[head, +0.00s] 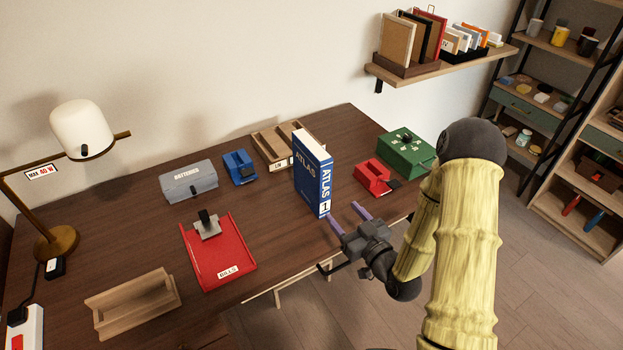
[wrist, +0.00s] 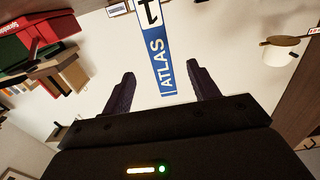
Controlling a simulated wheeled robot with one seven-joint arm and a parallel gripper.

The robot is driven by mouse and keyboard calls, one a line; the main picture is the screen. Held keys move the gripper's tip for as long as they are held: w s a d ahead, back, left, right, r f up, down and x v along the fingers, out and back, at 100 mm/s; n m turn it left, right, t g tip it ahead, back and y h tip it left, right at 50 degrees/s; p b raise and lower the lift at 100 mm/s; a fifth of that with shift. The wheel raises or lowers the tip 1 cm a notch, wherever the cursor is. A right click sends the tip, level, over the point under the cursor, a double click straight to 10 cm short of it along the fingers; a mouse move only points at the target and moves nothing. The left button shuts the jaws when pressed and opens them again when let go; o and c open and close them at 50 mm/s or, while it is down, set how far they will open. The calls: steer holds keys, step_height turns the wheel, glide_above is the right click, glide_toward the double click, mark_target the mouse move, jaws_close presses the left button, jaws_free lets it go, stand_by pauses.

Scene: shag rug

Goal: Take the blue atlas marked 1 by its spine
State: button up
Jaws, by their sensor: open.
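The blue atlas (head: 313,175) stands upright near the middle of the desk. Its spine, marked ATLAS and 1, faces the front right, and its white page edges show on top. My gripper (head: 343,211) is open and empty in front of the lower spine, its two purple fingers pointing toward it. In the wrist view the atlas spine (wrist: 161,55) appears upside down between the open fingers of my gripper (wrist: 160,70). The exact gap between fingertips and spine is hard to tell.
A red tape dispenser (head: 372,177) and green box (head: 405,152) stand right of the atlas. A wooden tray (head: 267,151), blue punch (head: 240,168) and grey batteries case (head: 189,181) lie left and behind. A red bills clipboard (head: 222,262) lies front left. The desk's front edge is near my gripper.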

mark_target(325, 192)
steer(key=b+x, duration=0.1)
steer(key=b, duration=0.1)
steer(key=b+x, duration=0.1)
steer(key=b, duration=0.2)
steer(key=shift+f, duration=0.2)
steer(key=b, duration=0.3)
steer(key=shift+w+a, duration=0.2)
steer(key=shift+w, duration=0.05)
steer(key=x, duration=0.7)
steer(key=shift+r+p, duration=0.25)
steer(key=shift+p, duration=0.05)
steer(key=shift+w+a, duration=0.1)
steer(key=shift+w, duration=0.05)
steer(key=x, duration=0.5)
steer(key=shift+w, duration=0.2)
